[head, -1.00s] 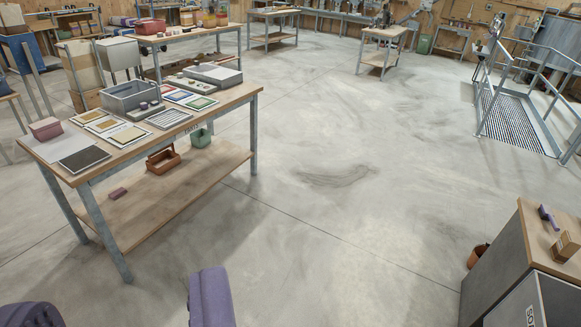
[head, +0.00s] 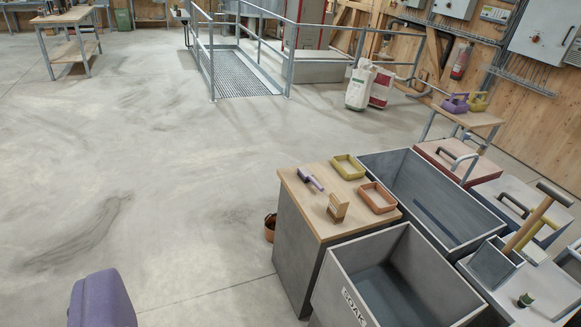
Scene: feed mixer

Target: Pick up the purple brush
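The purple brush (head: 311,179) lies on the wooden top (head: 316,217) of a grey cabinet, right of centre in the head view. It is near the top's back left part, and free floor lies to its left. It looks small at this distance, and its bristles cannot be made out clearly. No gripper fingertips can be made out in the view. A rounded purple shape (head: 103,300) stands at the bottom left edge, apart from the brush; I cannot tell which part it is.
A tan slatted block (head: 338,207), a yellow tray (head: 347,167) and an orange tray (head: 377,197) share the wooden top. Grey soak tubs (head: 395,285) adjoin the cabinet at right. A brown pot (head: 270,227) stands on the floor beside it. The floor at left is open.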

